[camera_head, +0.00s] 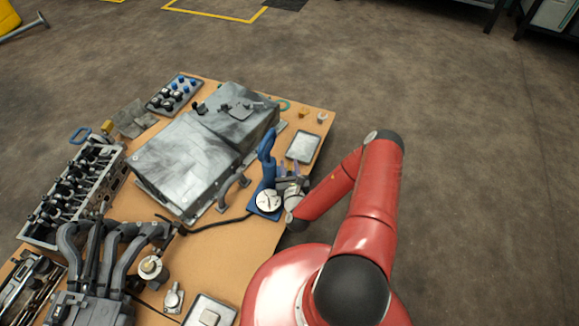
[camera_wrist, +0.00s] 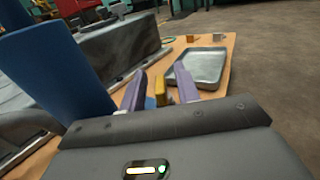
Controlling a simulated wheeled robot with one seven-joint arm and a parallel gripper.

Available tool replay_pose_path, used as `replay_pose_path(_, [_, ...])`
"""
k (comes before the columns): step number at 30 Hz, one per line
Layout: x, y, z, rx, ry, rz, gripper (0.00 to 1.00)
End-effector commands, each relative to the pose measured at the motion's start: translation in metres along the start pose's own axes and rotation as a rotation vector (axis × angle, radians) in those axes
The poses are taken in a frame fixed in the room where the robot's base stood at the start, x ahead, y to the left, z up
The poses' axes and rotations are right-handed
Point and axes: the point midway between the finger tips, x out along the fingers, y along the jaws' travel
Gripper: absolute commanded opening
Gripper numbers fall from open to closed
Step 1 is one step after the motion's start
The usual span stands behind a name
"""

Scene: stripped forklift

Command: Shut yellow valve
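A blue device (camera_head: 268,172) with an upright blue handle and a round white gauge (camera_head: 268,201) stands on the table's right side. Its blue body (camera_wrist: 55,62) fills the left of the wrist view, close to my gripper. A small yellow piece (camera_wrist: 161,91), apparently the yellow valve, shows between my fingers in the wrist view, with a bit of blue beside it. I cannot make it out in the head view, where my gripper covers that side of the device. My gripper (camera_wrist: 160,88) has two purple fingers spread apart, one on each side of the yellow piece; contact cannot be told.
A shallow metal tray (camera_head: 303,147) lies just beyond my gripper on the wooden table (camera_head: 231,262). A large grey metal housing (camera_head: 185,160) stands to the left. A black cable (camera_head: 215,224) runs left from the device. Floor right of the table is clear.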

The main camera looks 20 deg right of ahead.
Motion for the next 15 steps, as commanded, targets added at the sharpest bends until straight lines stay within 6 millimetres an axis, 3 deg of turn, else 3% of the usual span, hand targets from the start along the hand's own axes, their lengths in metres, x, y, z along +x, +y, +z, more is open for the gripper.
replay_pose_path(8, [-0.004,0.000,0.000,0.001,0.000,0.001,0.32])
replay_pose_path(15, [-0.042,0.000,0.000,0.002,0.004,0.000,0.32])
